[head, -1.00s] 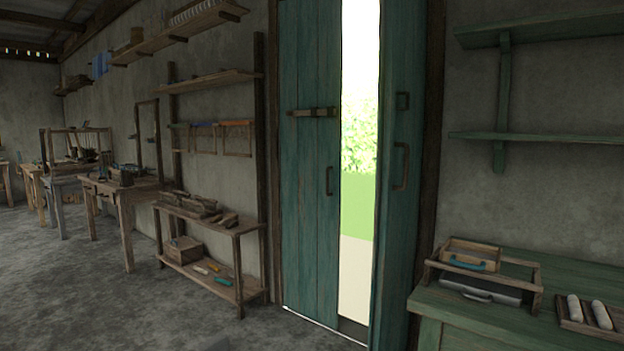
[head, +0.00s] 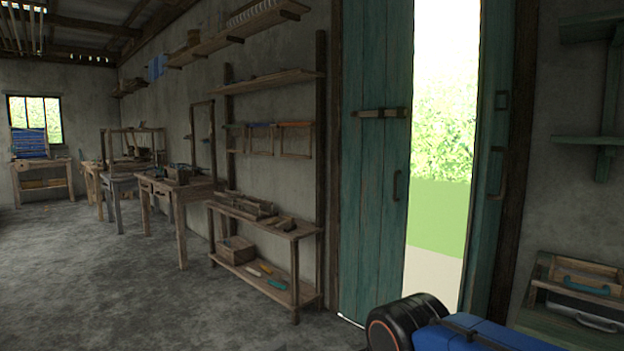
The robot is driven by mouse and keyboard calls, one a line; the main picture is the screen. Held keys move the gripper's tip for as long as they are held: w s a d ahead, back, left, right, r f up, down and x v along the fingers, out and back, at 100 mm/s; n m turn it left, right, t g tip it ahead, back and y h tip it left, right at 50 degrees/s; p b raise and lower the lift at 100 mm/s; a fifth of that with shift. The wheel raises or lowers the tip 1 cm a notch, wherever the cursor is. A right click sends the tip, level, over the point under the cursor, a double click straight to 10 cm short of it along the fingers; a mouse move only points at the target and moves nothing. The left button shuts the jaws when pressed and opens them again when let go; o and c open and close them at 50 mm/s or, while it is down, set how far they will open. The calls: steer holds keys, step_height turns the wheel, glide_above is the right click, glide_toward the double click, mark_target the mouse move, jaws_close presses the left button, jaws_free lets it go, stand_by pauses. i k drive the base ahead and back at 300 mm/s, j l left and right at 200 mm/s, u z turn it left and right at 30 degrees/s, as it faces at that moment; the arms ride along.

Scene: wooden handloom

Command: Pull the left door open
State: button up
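The left door (head: 374,190) is a teal plank door with a dark pull handle (head: 397,185) low on its right side and a bolt (head: 381,113) higher up. It looks closed or nearly so. The right door (head: 489,170) stands swung open, with its own handle (head: 496,172), and bright daylight shows through the gap between them. A blue and black part of my arm (head: 450,325) shows at the bottom, in front of the doorway. My gripper is not in view.
A wooden shelf rack (head: 262,240) with tools stands left of the left door. A green bench (head: 560,325) with a wooden tray (head: 580,275) is at the lower right. The floor (head: 130,275) at the left is clear.

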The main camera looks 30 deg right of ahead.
mark_target(378, 36)
steer(key=i+j+u, duration=0.15)
steer(key=i+u, duration=0.15)
steer(key=i, duration=0.2)
steer(key=i+u, duration=0.3)
steer(key=i, duration=0.25)
steer(key=i+z, duration=0.35)
steer(key=i+j+z, duration=0.15)
steer(key=i+z, duration=0.2)
steer(key=i+j+z, duration=0.25)
steer(key=i+z, duration=0.15)
